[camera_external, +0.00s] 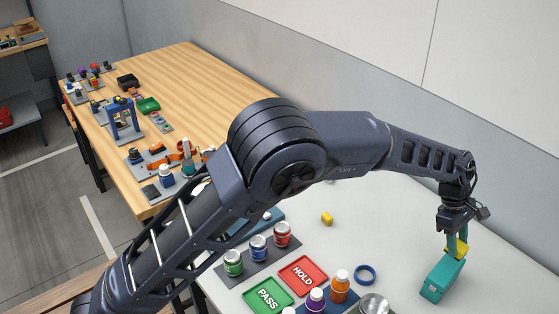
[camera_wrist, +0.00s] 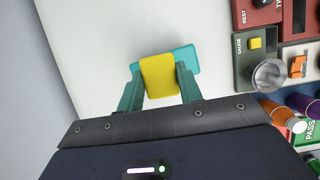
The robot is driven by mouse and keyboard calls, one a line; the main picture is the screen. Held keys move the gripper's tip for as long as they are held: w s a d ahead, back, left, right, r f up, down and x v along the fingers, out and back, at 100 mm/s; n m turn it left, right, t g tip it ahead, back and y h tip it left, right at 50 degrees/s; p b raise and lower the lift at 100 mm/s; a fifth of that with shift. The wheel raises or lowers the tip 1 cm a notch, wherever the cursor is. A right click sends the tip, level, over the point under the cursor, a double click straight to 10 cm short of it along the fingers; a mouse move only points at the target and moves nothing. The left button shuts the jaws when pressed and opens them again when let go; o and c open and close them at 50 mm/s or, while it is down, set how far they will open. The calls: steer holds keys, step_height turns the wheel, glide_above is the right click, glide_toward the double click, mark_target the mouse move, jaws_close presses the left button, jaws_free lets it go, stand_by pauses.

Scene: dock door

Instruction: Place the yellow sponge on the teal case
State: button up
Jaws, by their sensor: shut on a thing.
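The yellow sponge (camera_wrist: 160,77) is between the fingers of my gripper (camera_wrist: 160,90), which is shut on it. In the external view the sponge (camera_external: 456,246) shows at the tip of my gripper (camera_external: 457,240), right at the top of the teal case (camera_external: 441,280). The teal case stands on the pale table at the right. In the wrist view the case (camera_wrist: 181,56) lies behind and under the sponge, partly hidden by it and by the teal fingers. I cannot tell whether the sponge touches the case.
A blue ring (camera_external: 365,274), an orange bottle (camera_external: 340,287) and a metal bowl (camera_external: 373,304) stand left of the case. Red HOLD (camera_external: 303,276) and green PASS (camera_external: 268,295) trays lie further left.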

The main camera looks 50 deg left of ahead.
mark_target(446, 267)
steer(key=shift+f, duration=3)
steer(key=shift+f, duration=0.15)
steer(key=o, duration=1)
steer(key=shift+c, duration=0.2)
